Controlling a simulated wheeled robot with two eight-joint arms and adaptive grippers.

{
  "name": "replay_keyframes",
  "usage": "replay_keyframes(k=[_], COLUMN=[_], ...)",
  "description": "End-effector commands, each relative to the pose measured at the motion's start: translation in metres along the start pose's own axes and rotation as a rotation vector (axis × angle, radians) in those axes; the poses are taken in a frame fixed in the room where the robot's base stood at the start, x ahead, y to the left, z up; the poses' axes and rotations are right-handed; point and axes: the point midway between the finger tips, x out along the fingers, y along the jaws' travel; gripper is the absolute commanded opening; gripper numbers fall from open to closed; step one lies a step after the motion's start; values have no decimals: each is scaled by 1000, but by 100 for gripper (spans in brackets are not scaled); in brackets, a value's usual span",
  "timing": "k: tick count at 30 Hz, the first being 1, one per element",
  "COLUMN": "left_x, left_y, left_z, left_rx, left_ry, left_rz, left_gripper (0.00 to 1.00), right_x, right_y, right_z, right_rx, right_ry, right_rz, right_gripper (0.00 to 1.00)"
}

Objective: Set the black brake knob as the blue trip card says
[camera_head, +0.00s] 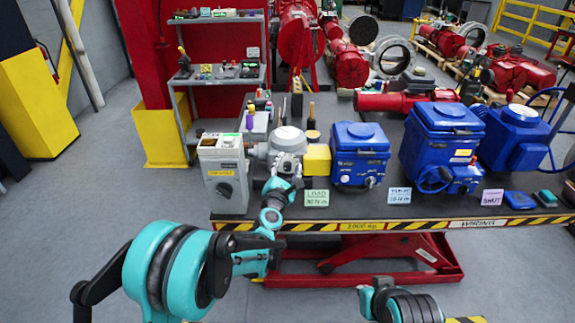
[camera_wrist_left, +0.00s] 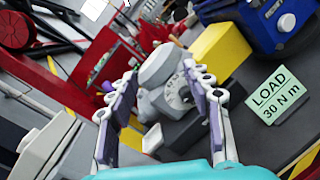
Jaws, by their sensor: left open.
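Only part of my right arm shows, at the bottom of the head view.
A green card (camera_head: 317,198) reads LOAD 30 N m. A yellow block (camera_head: 317,159) and blue actuators (camera_head: 360,155) stand right of the motor unit (camera_head: 288,140). A lilac card (camera_head: 492,197) stands farther right. The floor left of the bench is clear.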

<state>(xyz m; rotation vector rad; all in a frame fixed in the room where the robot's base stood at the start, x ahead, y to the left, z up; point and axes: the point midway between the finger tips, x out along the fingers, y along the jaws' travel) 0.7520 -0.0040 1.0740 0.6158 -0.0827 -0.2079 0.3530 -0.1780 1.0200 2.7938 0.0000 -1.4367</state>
Motion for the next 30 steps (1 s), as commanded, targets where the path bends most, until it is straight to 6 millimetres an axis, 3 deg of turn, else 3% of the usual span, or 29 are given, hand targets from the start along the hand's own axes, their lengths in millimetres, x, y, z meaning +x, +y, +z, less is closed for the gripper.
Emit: replay_keyframes(k=[3,6,12,17,24,30], left_x=[22,29,32,43,82,104], left_y=[-18,-33,-54,-55,-48,-44], left_z=[-28,-56,-92,-100,-106,-107], left_rx=[-294,-501,-723,-752,-749,-747], left_ry=[20,40,67,70,70,69], left_rz=[81,142,208,217,217,215], left_gripper=[50,50,50,50,50,50], right_x=[-12,-18,-22,-20,-14,-12], right_y=[0,0,0,0,0,0], right_z=[-9,-13,-16,-14,-10,-8], right_rx=[0,0,0,0,0,0], right_ry=[0,0,0,0,0,0], right_rz=[0,0,0,0,0,0], right_gripper=[0,0,0,0,0,0])
